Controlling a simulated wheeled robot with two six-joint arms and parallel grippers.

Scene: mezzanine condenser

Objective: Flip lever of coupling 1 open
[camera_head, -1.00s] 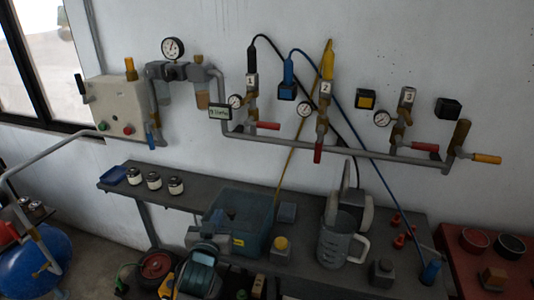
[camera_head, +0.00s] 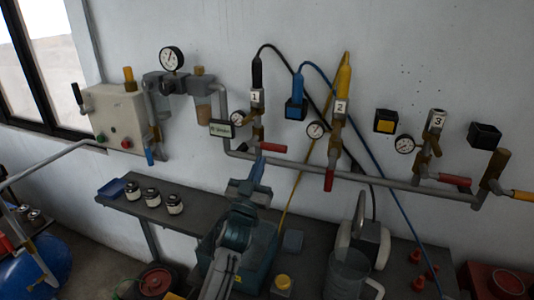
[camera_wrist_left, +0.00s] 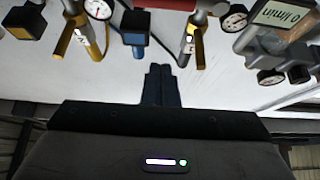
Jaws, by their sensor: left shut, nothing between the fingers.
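Coupling 1 (camera_head: 256,105) hangs on the wall pipe, with a number 1 label and a black hose plugged in on top. Its red-handled lever (camera_head: 272,148) sticks out to the right, about level. My left gripper (camera_head: 260,167) is below the lever, pointing up toward the wall. Its blue-grey fingers are together and empty, apart from the lever. In the left wrist view, which looks turned over, the shut fingers (camera_wrist_left: 160,80) point at the wall; coupling 1 (camera_wrist_left: 193,42) is up and right of them, and a red handle (camera_wrist_left: 165,4) is cut by the top edge.
Coupling 2 (camera_head: 341,105), with its red handle down, and coupling 3 (camera_head: 436,122) hang to the right. A flow display (camera_head: 221,128) and a gauge (camera_head: 238,118) sit left of coupling 1. The blue hose plug (camera_head: 297,108) is close by. Below stands a bench with jars (camera_head: 151,196).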

